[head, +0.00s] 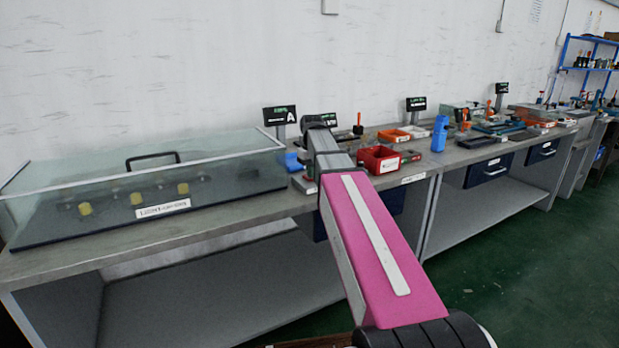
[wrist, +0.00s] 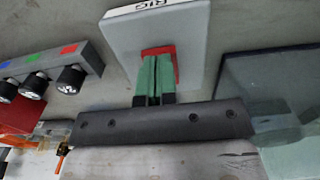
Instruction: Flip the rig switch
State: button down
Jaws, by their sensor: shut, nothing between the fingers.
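The rig switch is a pale grey plate (wrist: 190,25) with a "RIG" label and a red rocker (wrist: 168,50), at the upper middle of the wrist view. My gripper (wrist: 157,60) is shut, its two green fingers side by side with nothing between them. The fingertips lie over the red rocker and hide part of it. I cannot tell whether they touch it or which way the rocker is set. In the head view my arm covers the gripper, and I cannot make out the switch clearly.
In the wrist view a grey bar (wrist: 45,68) with several black knobs is at left and a dark slab (wrist: 270,80) at right.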

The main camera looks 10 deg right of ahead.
jog(key=shift+f, duration=0.15)
jog(key=shift+r, duration=3.5)
